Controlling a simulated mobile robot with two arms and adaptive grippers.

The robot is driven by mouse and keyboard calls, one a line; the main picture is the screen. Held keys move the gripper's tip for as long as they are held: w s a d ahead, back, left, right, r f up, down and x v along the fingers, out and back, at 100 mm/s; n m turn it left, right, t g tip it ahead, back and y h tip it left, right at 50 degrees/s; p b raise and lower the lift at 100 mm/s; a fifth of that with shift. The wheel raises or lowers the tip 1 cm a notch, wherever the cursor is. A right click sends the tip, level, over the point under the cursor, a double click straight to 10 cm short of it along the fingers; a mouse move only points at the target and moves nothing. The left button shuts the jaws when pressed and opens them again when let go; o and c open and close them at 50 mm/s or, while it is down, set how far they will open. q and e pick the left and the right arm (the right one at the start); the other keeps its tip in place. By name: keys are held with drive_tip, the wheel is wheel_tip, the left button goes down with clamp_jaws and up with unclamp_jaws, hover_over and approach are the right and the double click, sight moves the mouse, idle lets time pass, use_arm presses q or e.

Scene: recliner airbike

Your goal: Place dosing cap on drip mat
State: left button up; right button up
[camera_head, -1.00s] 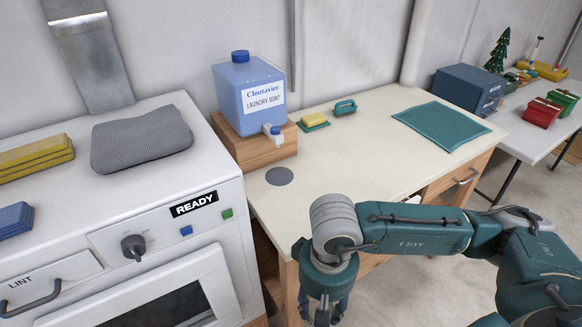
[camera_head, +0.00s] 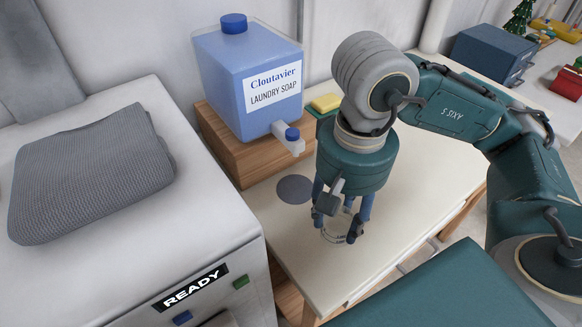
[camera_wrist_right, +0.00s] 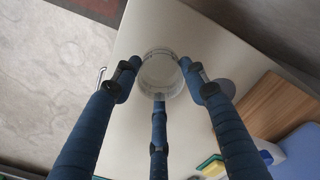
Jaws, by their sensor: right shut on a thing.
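The dosing cap (camera_head: 337,236) is a clear round cup with dark marks. My right gripper (camera_head: 341,222) points down with its blue fingers shut around it. In the right wrist view the cap (camera_wrist_right: 160,76) sits between the fingertips, its round opening in view. Cap and gripper are low over the table; I cannot tell whether the cap touches it. The drip mat (camera_head: 294,189) is a flat grey disc below the soap tap, left of and behind the cap, bare and apart from it. Part of the mat (camera_wrist_right: 224,88) shows beside a finger. My left gripper is not in view.
A blue laundry soap jug (camera_head: 250,80) with a tap (camera_head: 289,137) stands on a wooden block (camera_head: 230,150) behind the mat. A yellow sponge (camera_head: 325,103) is to its right. The white machine (camera_head: 110,265) with a grey folded cloth (camera_head: 92,172) is on the left.

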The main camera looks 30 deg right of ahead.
sight(298, 143)
drive_tip(key=w+p, duration=0.1)
drive_tip(key=w, duration=0.4)
drive_tip(key=w+p, duration=0.2)
drive_tip(key=w, duration=0.4)
drive_tip(key=w+d+p, duration=0.1)
drive_tip(key=w, duration=0.5)
drive_tip(key=shift+r+p, duration=0.2)
drive_tip(key=shift+p, duration=0.2)
drive_tip(key=f+p, duration=0.1)
drive_tip(key=f, duration=0.1)
drive_tip(key=f+p, duration=0.1)
drive_tip(key=f, duration=0.1)
drive_tip(key=f+p, duration=0.1)
drive_tip(key=f, duration=0.1)
drive_tip(key=shift+w+f, duration=0.3)
drive_tip(key=shift+f, duration=0.05)
drive_tip(key=shift+w+f+p, duration=0.2)
drive_tip(key=shift+f+p, duration=0.1)
drive_tip(key=shift+f, duration=0.05)
drive_tip(key=shift+f+b, duration=0.25)
drive_tip(key=shift+b, duration=0.1)
drive_tip(key=o, duration=0.9)
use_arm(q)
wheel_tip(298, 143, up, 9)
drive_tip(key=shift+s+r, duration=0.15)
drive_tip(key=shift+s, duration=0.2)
use_arm(e)
drive_tip(key=shift+o, duration=0.2)
